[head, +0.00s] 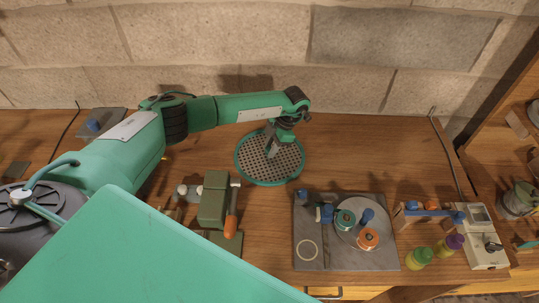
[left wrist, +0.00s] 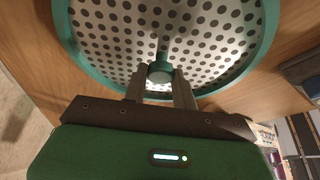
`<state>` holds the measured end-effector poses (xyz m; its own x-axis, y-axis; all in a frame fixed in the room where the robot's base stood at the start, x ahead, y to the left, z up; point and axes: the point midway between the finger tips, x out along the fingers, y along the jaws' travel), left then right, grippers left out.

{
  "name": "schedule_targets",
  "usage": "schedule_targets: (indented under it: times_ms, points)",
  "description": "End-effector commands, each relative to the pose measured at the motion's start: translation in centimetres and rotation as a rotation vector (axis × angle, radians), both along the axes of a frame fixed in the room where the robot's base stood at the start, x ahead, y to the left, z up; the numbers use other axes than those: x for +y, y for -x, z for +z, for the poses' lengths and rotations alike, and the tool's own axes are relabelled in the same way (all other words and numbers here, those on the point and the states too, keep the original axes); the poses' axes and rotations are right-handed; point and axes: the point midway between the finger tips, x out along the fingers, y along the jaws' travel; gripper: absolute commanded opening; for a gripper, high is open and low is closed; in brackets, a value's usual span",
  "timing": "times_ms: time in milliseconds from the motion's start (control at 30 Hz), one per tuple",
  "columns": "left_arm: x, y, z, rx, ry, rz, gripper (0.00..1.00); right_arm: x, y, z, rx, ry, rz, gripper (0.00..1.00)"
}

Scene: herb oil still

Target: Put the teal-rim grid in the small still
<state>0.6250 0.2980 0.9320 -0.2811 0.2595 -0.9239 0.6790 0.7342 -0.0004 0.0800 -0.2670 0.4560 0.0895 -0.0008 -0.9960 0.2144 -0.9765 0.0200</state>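The teal-rim grid (head: 253,167) is a round pale plate full of dark holes, at the back middle of the wooden table in the head view. My left gripper (head: 273,148) is over its middle, pointing down. In the left wrist view the grid (left wrist: 100,45) fills the upper part, and the two fingers of my left gripper (left wrist: 160,82) close on its central knob (left wrist: 160,72) from both sides. I cannot tell whether the grid touches the table. I cannot make out the small still for certain. My right gripper is not in view.
A green device with an orange handle (head: 213,200) stands in front of the grid. A grey board (head: 312,258) with spools is at front right. Jars (head: 418,258) and a pale meter box (head: 485,240) stand farther right. A metal vessel (head: 518,200) is cut off at the right edge.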

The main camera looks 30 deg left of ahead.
Motion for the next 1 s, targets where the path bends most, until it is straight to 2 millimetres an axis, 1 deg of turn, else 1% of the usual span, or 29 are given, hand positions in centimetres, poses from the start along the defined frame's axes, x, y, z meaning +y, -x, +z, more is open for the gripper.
schedule_targets:
  times_ms: [33,67,100,400,567,667,767,1000]
  points:
    - [0.0,0.0,0.0,0.0,0.0,0.0,0.08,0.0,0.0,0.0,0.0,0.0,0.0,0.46]
    - [0.0,0.0,0.0,0.0,0.0,0.0,0.02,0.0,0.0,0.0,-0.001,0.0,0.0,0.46]
    - [0.0,0.0,0.0,0.0,0.0,0.0,0.0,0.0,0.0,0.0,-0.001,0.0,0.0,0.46]
    - [0.0,-0.1,0.3,-0.002,0.0,0.001,0.0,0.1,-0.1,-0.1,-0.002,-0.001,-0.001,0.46]
    - [0.0,-0.2,1.3,-0.004,0.0,0.0,0.0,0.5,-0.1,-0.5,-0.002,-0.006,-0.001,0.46]
    - [0.1,-0.1,2.8,-0.005,0.0,0.0,0.0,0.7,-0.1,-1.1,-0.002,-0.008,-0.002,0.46]
    - [0.0,-0.2,5.2,-0.008,0.001,-0.002,0.0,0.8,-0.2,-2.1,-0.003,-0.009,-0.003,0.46]
    - [0.0,-0.2,12.9,-0.008,0.0,-0.001,0.0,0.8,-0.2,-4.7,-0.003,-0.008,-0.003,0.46]
